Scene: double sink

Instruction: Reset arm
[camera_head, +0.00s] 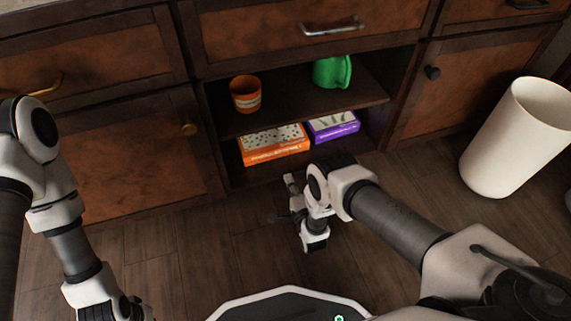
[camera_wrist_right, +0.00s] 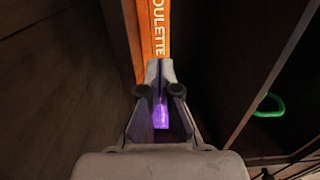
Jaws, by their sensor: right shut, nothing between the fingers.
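My right gripper (camera_head: 291,184) is in front of the open cabinet, low over the floor, and its fingers point toward the lower shelf. In the right wrist view its fingertips (camera_wrist_right: 160,70) are together with nothing held. An orange box edge with lettering (camera_wrist_right: 153,30) shows straight beyond the fingertips. A purple patch (camera_wrist_right: 161,115) shows between the finger links; I cannot tell what it belongs to. My left arm comes in from the left and runs down to the bottom edge of the head view; its fingers are out of the picture.
An orange box (camera_head: 272,145) and a purple box (camera_head: 333,126) lie on the lower shelf. An orange cup (camera_head: 245,94) and a green mug (camera_head: 332,71) stand on the upper shelf (camera_head: 290,110). A white bin (camera_head: 513,140) stands at right. The floor (camera_head: 190,250) between my arms is clear.

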